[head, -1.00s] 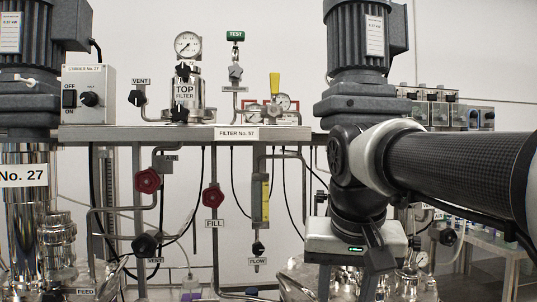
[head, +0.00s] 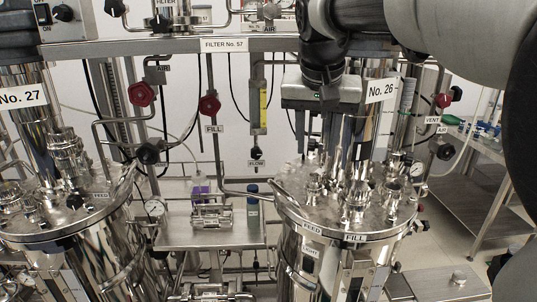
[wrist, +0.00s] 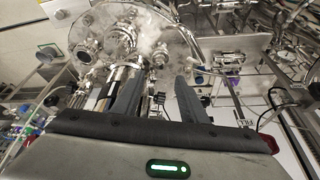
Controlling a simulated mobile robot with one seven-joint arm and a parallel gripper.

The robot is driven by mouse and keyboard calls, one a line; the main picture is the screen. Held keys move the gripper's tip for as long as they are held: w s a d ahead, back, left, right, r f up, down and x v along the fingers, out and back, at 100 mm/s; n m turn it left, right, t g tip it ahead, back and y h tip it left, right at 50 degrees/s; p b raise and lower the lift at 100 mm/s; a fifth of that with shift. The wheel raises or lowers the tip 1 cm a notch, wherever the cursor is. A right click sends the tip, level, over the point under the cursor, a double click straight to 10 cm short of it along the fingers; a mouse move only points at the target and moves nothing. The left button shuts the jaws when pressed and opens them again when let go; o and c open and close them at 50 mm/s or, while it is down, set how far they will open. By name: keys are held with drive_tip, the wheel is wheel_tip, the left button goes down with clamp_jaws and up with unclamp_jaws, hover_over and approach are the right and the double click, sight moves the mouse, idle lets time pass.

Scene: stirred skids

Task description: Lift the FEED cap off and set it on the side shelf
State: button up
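The No. 26 vessel lid (head: 335,225) is a round steel plate with several metal ports and caps. I cannot tell for certain which fitting is the FEED cap. My gripper (head: 313,145) points down above the back left of this lid, beside the column, with fingers apart. In the wrist view my gripper (wrist: 158,85) also shows spread fingers with nothing clearly between them. A low steel shelf (head: 425,283) at the lower right carries a small metal piece.
The No. 27 vessel (head: 95,235) at left has its own FEED label. A side table (head: 470,165) stands far right. Pipes and red valve handles line the back.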

sight(314, 174)
drive_tip(key=x, duration=0.9)
drive_tip(key=shift+w+f, duration=0.2)
drive_tip(key=shift+f, duration=0.1)
clamp_jaws()
drive_tip(key=shift+r, duration=0.2)
drive_tip(key=shift+r+p, duration=0.3)
drive_tip(key=shift+r, duration=0.1)
drive_tip(key=shift+r+p, duration=2.4)
drive_tip(key=shift+r, duration=0.65)
